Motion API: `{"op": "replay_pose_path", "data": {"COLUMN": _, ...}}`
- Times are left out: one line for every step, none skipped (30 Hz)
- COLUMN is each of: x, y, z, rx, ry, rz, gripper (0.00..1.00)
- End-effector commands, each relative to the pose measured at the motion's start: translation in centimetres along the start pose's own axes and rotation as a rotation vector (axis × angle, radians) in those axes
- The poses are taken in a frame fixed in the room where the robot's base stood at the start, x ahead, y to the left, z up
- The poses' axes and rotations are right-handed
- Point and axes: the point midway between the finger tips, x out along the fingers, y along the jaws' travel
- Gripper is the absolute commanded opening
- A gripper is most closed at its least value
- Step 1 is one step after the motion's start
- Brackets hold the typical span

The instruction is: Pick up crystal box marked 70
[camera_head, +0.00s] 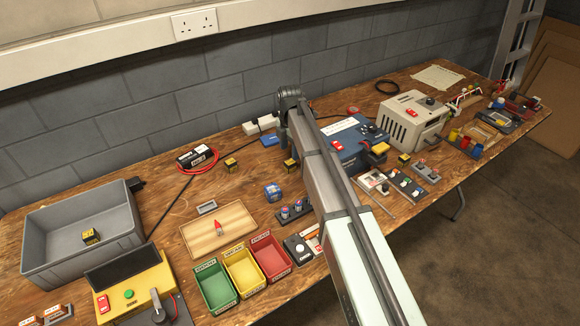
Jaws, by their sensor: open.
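Several small black-and-yellow boxes could be the crystal boxes; I cannot read a 70 on any. One box (90,237) lies in the grey bin (40,255) at the left. Another box (231,164) stands on the wooden bench near the red cable. A third box (290,165) stands just left of my arm, and another box (404,159) stands right of it, in front of the grey power unit. My arm crosses the middle of the view and hides part of the bench. My gripper's fingers do not show.
A blue case (353,143) stands right behind my arm. A blue block (272,192), a wooden board (203,234) and green, yellow and red trays (244,270) are left of my arm. A yellow control box (135,290) stands at front left. The wall (140,80) bounds the back.

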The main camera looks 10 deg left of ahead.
Motion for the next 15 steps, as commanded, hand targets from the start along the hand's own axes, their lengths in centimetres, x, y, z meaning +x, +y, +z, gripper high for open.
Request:
{"op": "replay_pose_path", "data": {"x": 0.6, "y": 0.0, "z": 0.0, "rx": 0.000, "ry": 0.000, "rz": -0.001, "gripper": 0.64}}
{"op": "replay_pose_path", "data": {"x": 0.8, "y": 0.0, "z": 0.0, "rx": 0.000, "ry": 0.001, "rz": -0.001, "gripper": 0.64}}
{"op": "replay_pose_path", "data": {"x": 1.0, "y": 0.0, "z": 0.0, "rx": 0.000, "ry": 0.001, "rz": -0.001, "gripper": 0.64}}
{"op": "replay_pose_path", "data": {"x": 1.1, "y": 0.0, "z": 0.0, "rx": 0.000, "ry": 0.000, "rz": -0.001, "gripper": 0.64}}
{"op": "replay_pose_path", "data": {"x": 1.2, "y": 0.0, "z": 0.0, "rx": 0.001, "ry": 0.000, "rz": -0.001, "gripper": 0.64}}
{"op": "replay_pose_path", "data": {"x": 1.3, "y": 0.0, "z": 0.0, "rx": 0.001, "ry": 0.000, "rz": -0.001, "gripper": 0.64}}
{"op": "replay_pose_path", "data": {"x": 1.4, "y": 0.0, "z": 0.0, "rx": 0.001, "ry": 0.000, "rz": -0.001, "gripper": 0.64}}
{"op": "replay_pose_path", "data": {"x": 1.4, "y": -0.1, "z": 0.0, "rx": 0.001, "ry": 0.000, "rz": -0.001, "gripper": 0.64}}
{"op": "replay_pose_path", "data": {"x": 1.6, "y": -0.1, "z": 0.0, "rx": 0.001, "ry": 0.000, "rz": -0.001, "gripper": 0.64}}
{"op": "replay_pose_path", "data": {"x": 1.7, "y": -0.1, "z": -0.1, "rx": 0.001, "ry": 0.000, "rz": -0.001, "gripper": 0.64}}
{"op": "replay_pose_path", "data": {"x": 1.9, "y": -0.1, "z": -0.1, "rx": 0.001, "ry": 0.000, "rz": -0.001, "gripper": 0.64}}
{"op": "replay_pose_path", "data": {"x": 2.3, "y": -0.2, "z": -0.1, "rx": 0.001, "ry": 0.000, "rz": -0.001, "gripper": 0.64}}
{"op": "replay_pose_path", "data": {"x": 2.6, "y": -0.2, "z": -0.1, "rx": 0.001, "ry": 0.000, "rz": -0.001, "gripper": 0.64}}
{"op": "replay_pose_path", "data": {"x": 2.9, "y": -0.3, "z": -0.2, "rx": 0.001, "ry": 0.000, "rz": -0.001, "gripper": 0.64}}
{"op": "replay_pose_path", "data": {"x": 3.5, "y": -0.4, "z": -0.2, "rx": 0.001, "ry": 0.001, "rz": -0.002, "gripper": 0.64}}
